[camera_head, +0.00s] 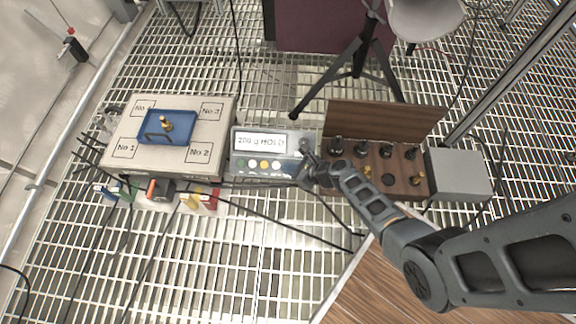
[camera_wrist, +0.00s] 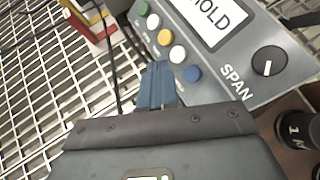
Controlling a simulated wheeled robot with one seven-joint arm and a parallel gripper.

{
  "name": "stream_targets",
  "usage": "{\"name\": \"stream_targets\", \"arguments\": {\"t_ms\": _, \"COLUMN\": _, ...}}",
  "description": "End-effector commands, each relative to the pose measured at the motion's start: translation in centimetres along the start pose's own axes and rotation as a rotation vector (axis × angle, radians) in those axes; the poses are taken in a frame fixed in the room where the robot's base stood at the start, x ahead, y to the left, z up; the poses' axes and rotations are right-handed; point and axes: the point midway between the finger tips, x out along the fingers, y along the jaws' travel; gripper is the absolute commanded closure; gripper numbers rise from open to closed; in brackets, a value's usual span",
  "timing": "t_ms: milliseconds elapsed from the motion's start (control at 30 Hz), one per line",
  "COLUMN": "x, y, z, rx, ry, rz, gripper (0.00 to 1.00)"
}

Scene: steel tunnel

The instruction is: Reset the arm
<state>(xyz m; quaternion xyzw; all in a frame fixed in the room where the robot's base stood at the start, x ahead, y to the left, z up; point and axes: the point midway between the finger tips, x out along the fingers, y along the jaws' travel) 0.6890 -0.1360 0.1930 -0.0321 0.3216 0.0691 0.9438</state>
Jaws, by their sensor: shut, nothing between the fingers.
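My arm reaches in from the lower right in the head view. My gripper (camera_head: 308,172) is at the right end of the grey scale panel (camera_head: 240,167), beside the wooden rack. In the wrist view my gripper (camera_wrist: 157,82) is shut and empty, its fingertips close to the blue and white buttons of the panel (camera_wrist: 262,78). I cannot tell whether they touch it. The panel's display (camera_head: 262,142) reads "200 g HOLD". A dark knob (camera_wrist: 268,61) marked SPAN sits to the right of the buttons.
A wooden rack (camera_head: 340,118) holds several black and brass weights, with a grey box (camera_head: 460,174) to its right. A pale board (camera_head: 122,131) with numbered corners bears a blue tray (camera_head: 185,117) holding a brass weight (camera_head: 165,124). Cables cross the grating; a tripod (camera_head: 358,60) stands behind.

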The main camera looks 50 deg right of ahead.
Motion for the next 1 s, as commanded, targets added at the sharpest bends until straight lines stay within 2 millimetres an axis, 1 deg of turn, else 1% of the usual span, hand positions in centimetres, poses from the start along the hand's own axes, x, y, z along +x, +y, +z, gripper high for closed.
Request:
{"name": "stream_targets", "arguments": {"t_ms": 367, "x": 0.0, "y": 0.1, "z": 0.0, "rx": -0.003, "ry": 0.001, "rz": 0.0, "gripper": 1.0}}
{"name": "stream_targets", "arguments": {"t_ms": 467, "x": -0.5, "y": 0.8, "z": -0.7, "rx": -0.052, "ry": 0.015, "rz": -0.003, "gripper": 1.0}}
{"name": "stream_targets", "arguments": {"t_ms": 567, "x": -1.9, "y": 2.6, "z": -1.9, "rx": -0.191, "ry": 0.047, "rz": -0.01, "gripper": 1.0}}
{"name": "stream_targets", "arguments": {"t_ms": 667, "x": -4.5, "y": 5.0, "z": -3.3, "rx": -0.415, "ry": 0.091, "rz": -0.024, "gripper": 1.0}}
{"name": "stream_targets", "arguments": {"t_ms": 700, "x": -5.7, "y": 6.0, "z": -3.8, "rx": -0.52, "ry": 0.109, "rz": -0.03, "gripper": 1.0}}
{"name": "stream_targets", "arguments": {"t_ms": 767, "x": -7.7, "y": 7.2, "z": -4.2, "rx": -0.677, "ry": 0.132, "rz": -0.04, "gripper": 1.0}}
{"name": "stream_targets", "arguments": {"t_ms": 800, "x": -9.1, "y": 7.9, "z": -4.4, "rx": -0.781, "ry": 0.146, "rz": -0.048, "gripper": 1.0}}
{"name": "stream_targets", "arguments": {"t_ms": 867, "x": -11.2, "y": 8.9, "z": -4.4, "rx": -0.937, "ry": 0.164, "rz": -0.059, "gripper": 1.0}}
{"name": "stream_targets", "arguments": {"t_ms": 900, "x": -12.7, "y": 9.6, "z": -4.4, "rx": -1.041, "ry": 0.175, "rz": -0.066, "gripper": 1.0}}
{"name": "stream_targets", "arguments": {"t_ms": 967, "x": -15.1, "y": 10.4, "z": -4.0, "rx": -1.198, "ry": 0.188, "rz": -0.08, "gripper": 1.0}}
{"name": "stream_targets", "arguments": {"t_ms": 1000, "x": -16.6, "y": 10.8, "z": -3.5, "rx": -1.301, "ry": 0.195, "rz": -0.091, "gripper": 1.0}}
